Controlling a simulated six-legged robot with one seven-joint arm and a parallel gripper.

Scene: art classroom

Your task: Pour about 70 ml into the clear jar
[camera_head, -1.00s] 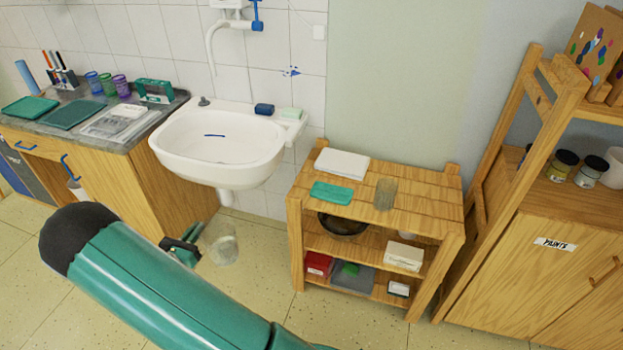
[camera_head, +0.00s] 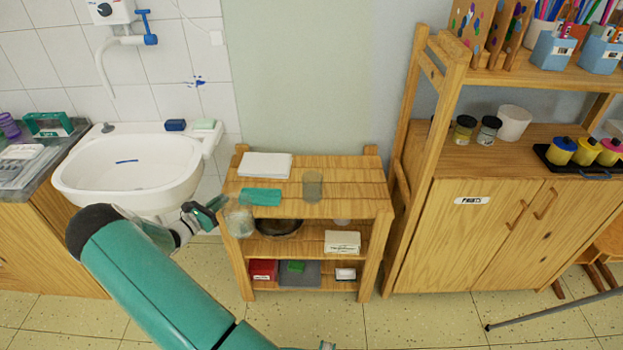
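A clear, greyish jar (camera_head: 312,186) stands upright on the top board of the small wooden shelf (camera_head: 345,203), near its middle. My gripper (camera_head: 217,209) is at the left front of that shelf, shut on a clear see-through vessel (camera_head: 240,223). The vessel looks close to upright and seems to hold some clear liquid low down, but the level is hard to read. It is to the left of the jar and apart from it.
A teal cloth (camera_head: 262,197) and a white paper stack (camera_head: 265,165) lie on the shelf top, left of the jar. A dark bowl (camera_head: 279,229) is on the board below. The sink (camera_head: 130,172) is left; a paint cabinet (camera_head: 495,225) is right. Floor in front is clear.

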